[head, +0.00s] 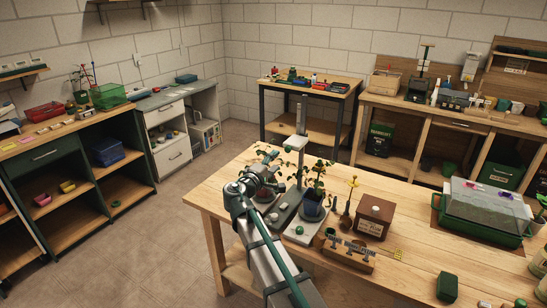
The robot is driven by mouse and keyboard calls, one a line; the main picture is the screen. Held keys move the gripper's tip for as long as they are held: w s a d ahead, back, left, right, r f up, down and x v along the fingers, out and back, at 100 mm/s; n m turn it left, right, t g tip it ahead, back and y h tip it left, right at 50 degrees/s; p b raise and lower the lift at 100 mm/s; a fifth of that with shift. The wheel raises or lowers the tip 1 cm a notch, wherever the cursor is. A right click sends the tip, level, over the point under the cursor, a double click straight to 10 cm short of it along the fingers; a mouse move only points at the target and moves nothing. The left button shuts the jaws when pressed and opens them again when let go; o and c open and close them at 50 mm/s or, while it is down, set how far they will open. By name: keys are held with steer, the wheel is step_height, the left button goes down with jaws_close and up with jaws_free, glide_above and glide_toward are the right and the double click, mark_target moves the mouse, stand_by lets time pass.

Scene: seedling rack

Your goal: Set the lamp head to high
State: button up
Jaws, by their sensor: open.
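The lamp stand's grey post (302,117) rises from the front wooden table, left of its middle. The pale lamp head (295,143) sits on the post, partway up, above leafy plants. A potted seedling (311,208) in a dark blue pot stands on the stand's grey base, just below and right of the post. My gripper (266,181) is open, at the left part of the stand, lower than the lamp head and apart from it. Its fingers are small and partly lost among leaves and my own arm. Any height marks on the post are too small to read.
A brown wooden box (375,217), a yellow-topped tool (350,190) and a wooden holder (343,252) stand right of the plants. A green propagator with a clear lid (485,205) is farther right.

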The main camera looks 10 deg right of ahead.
mark_target(287, 150)
steer(key=p+x, duration=0.3)
steer(key=x, duration=0.6)
steer(key=shift+d, duration=0.1)
steer(key=shift+w+d, duration=0.4)
steer(key=shift+w, duration=0.05)
jaws_close()
